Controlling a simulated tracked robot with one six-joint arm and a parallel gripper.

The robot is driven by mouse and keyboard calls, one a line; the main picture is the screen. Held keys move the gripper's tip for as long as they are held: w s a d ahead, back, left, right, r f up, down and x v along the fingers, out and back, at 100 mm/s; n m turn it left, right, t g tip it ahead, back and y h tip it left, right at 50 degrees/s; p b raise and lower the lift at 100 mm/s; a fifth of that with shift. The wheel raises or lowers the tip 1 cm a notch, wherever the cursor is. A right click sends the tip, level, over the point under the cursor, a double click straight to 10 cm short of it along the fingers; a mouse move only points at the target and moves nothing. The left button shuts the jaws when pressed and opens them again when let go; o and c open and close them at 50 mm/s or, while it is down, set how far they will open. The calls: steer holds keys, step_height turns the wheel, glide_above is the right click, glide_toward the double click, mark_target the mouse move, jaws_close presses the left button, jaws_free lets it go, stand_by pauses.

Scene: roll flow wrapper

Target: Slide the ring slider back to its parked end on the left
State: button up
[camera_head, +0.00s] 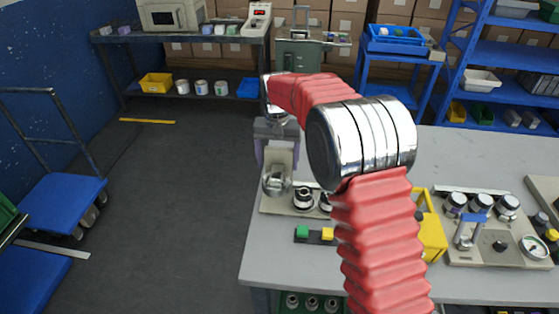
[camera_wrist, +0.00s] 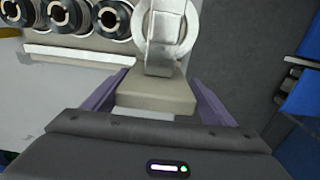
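The ring slider shows in the wrist view as a pale ring (camera_wrist: 184,28) with a beige block (camera_wrist: 155,97) towards me. In the head view its silvery round part (camera_head: 276,182) is at the left end of the roll wrapper's plate (camera_head: 280,207), left of the dark-and-silver rollers (camera_head: 303,199). My gripper (camera_head: 277,152) is above it, pointing down. In the wrist view the purple fingers of my gripper (camera_wrist: 157,90) stand on both sides of the block, with thin gaps apparent; contact is not clear. My arm hides the right part of the wrapper.
A small bar with green and yellow buttons (camera_head: 315,235) lies in front of the wrapper. A yellow frame (camera_head: 431,230) and a gauge fixture (camera_head: 490,253) stand to the right on the grey table (camera_head: 275,270). The floor left of the table is open.

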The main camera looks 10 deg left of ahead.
steer(key=o, duration=0.4)
steer(key=shift+c, duration=0.2)
step_height(320, 180, up, 14)
steer(key=shift+f, duration=0.15)
stand_by(0.3)
